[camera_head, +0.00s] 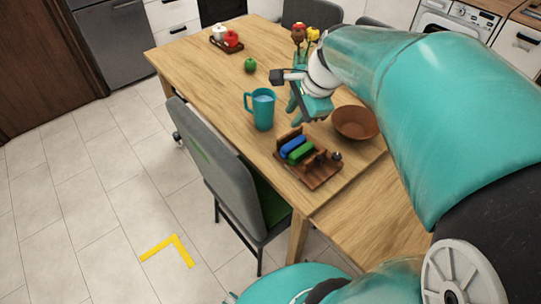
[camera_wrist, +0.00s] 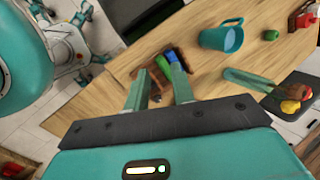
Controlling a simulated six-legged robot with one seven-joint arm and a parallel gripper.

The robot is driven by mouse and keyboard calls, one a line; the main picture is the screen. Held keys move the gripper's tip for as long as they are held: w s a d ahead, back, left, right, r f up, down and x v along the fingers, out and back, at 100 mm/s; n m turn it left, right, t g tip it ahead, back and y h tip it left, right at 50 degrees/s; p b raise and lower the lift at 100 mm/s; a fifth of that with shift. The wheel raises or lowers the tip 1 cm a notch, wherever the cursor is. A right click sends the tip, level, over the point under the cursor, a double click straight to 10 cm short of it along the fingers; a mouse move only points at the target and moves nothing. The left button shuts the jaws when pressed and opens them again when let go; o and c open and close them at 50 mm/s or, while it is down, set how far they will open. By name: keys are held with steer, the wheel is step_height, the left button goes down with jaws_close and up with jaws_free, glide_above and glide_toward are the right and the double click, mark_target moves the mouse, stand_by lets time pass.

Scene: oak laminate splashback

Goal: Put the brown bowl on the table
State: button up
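The brown bowl (camera_head: 356,124) rests upright on the right part of the wooden table (camera_head: 205,62) in the head view. It looks empty. My gripper (camera_head: 321,117) is above the table, just left of the bowl in the picture; I see no contact. In the wrist view my gripper (camera_wrist: 158,88) has its two fingers apart, with nothing held between them. I cannot make out the bowl for sure in the wrist view; my gripper's body hides much of the table there.
A teal mug (camera_head: 262,110) and a wooden rack (camera_head: 322,172) with blue and green items stand near the bowl. A teal vase with flowers (camera_head: 299,34) is behind my gripper. A green apple (camera_head: 249,65) and red-and-white items on a tray (camera_head: 219,43) lie farther back. A grey chair (camera_head: 215,150) stands at the left edge.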

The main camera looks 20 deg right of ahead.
steer(key=s+a+r+n+t+h, duration=0.1)
steer(key=s+a+n, duration=1)
steer(key=n, duration=0.7)
steer(key=shift+s+r+h, duration=0.15)
steer(key=shift+s+h, duration=0.25)
